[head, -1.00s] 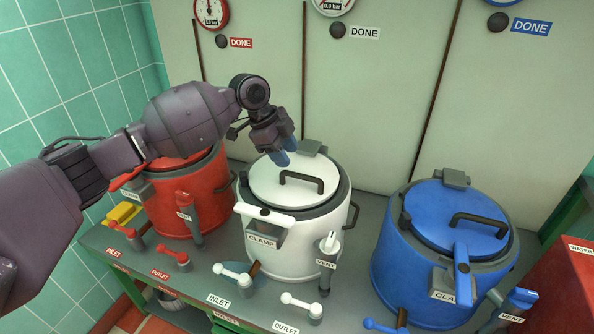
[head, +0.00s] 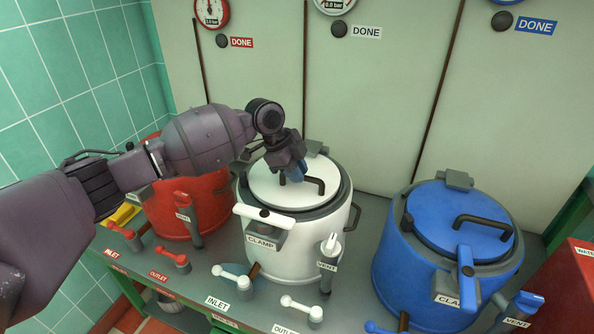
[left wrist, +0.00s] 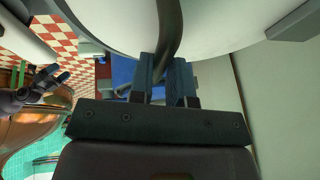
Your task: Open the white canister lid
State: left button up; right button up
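The white canister (head: 290,262) stands between a red and a blue one. Its round white lid (head: 268,190) lies flat on top, with a dark arched handle (head: 316,183). The handle also shows in the left wrist view (left wrist: 170,30). My left gripper (head: 297,172) is at the handle; in the left wrist view its fingers (left wrist: 163,75) are apart, with the handle passing between them. The white clamp lever (head: 264,216) lies crosswise at the lid's front edge. My right gripper (left wrist: 55,75) shows small at the left of the left wrist view, its fingers apart.
The red canister (head: 190,215) is partly behind my left arm. The blue canister (head: 405,285) stands to the right. White inlet (head: 233,277) and outlet levers (head: 302,306) and a vent (head: 330,246) stand in front. A pale panel with gauges is behind.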

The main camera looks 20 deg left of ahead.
pick_arm(q)
grip_shut()
